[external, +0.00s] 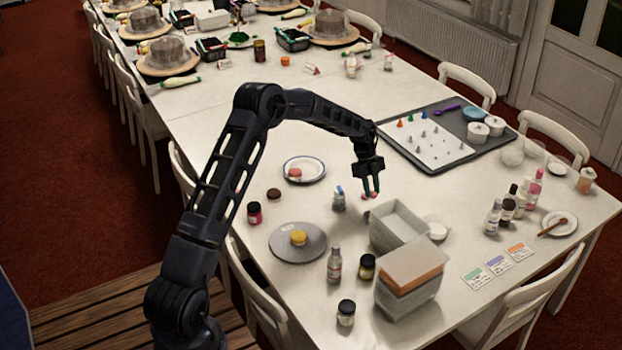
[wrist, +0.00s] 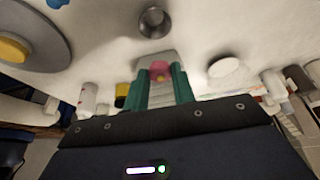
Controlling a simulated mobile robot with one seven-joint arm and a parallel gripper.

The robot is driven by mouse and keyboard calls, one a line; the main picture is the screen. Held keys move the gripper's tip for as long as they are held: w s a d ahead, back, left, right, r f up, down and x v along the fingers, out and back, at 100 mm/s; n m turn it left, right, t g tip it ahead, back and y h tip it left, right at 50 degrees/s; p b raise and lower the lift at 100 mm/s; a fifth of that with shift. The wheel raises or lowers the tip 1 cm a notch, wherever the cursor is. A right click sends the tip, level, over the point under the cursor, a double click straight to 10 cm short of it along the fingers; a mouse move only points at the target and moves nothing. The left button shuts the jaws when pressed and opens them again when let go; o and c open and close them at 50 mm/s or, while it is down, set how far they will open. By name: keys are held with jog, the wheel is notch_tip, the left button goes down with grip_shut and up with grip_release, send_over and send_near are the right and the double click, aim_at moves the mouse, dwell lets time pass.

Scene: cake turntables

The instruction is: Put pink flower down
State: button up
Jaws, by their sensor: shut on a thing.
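The pink flower (wrist: 159,70) is between the two green fingers of my gripper (wrist: 162,80) in the wrist view. In the external view my gripper (external: 370,188) points down, shut on the flower, with only a small pink bit (external: 370,195) showing at the fingertips. The flower is above the white table (external: 330,225), near the open grey box. The fingers hide part of it, and its exact height over the table is hard to tell.
An open grey box (external: 403,222) stands just right of and nearer than my gripper, with a lidded box (external: 409,285) before it. A grey disc (external: 283,249) holds a yellow item (external: 299,238). A tray (external: 400,153) lies behind right.

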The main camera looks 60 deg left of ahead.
jog(key=shift+f, duration=4.25)
jog(key=o, duration=1)
jog(key=shift+r, duration=0.1)
notch_tip(320, 180, up, 6)
jog(key=shift+r, duration=0.45)
